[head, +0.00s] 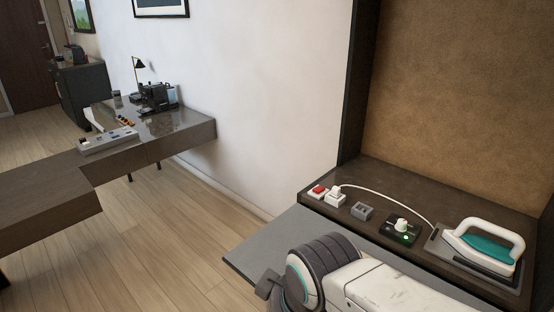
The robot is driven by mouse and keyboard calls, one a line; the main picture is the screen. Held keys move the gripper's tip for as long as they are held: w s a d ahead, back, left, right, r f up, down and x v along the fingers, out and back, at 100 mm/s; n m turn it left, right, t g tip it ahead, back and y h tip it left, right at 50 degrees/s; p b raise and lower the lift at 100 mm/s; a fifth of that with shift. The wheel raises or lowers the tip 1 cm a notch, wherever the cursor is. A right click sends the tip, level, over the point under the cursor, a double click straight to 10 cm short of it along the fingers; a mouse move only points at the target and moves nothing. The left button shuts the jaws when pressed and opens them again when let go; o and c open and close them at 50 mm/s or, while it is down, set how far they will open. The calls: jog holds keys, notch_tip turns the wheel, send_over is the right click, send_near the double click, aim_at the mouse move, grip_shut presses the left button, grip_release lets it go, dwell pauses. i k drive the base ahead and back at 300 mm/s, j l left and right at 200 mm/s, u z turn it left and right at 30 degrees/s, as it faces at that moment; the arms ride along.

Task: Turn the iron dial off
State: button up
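The iron (484,247), white with a teal body, rests on a grey stand at the right end of the dark shelf. The iron dial (402,225) is a pale knob on a black box (399,237) left of the iron. A small green light glows on the box beside the knob. The knob's exact pointing direction is too small to read. My arm crosses the bottom of the view, in front of the shelf. My gripper's fingers do not show, so its state and distance from the dial are hidden.
A red switch (318,190), a white plug (337,195) with a white cord and a grey block (361,211) stand left of the dial. A grey board (262,253) juts out before the shelf. A dark desk (185,130) with a power strip (108,140) stands left. Wooden floor lies clear between.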

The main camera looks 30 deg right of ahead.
aim_at(400, 225)
jog(key=z, duration=1.9)
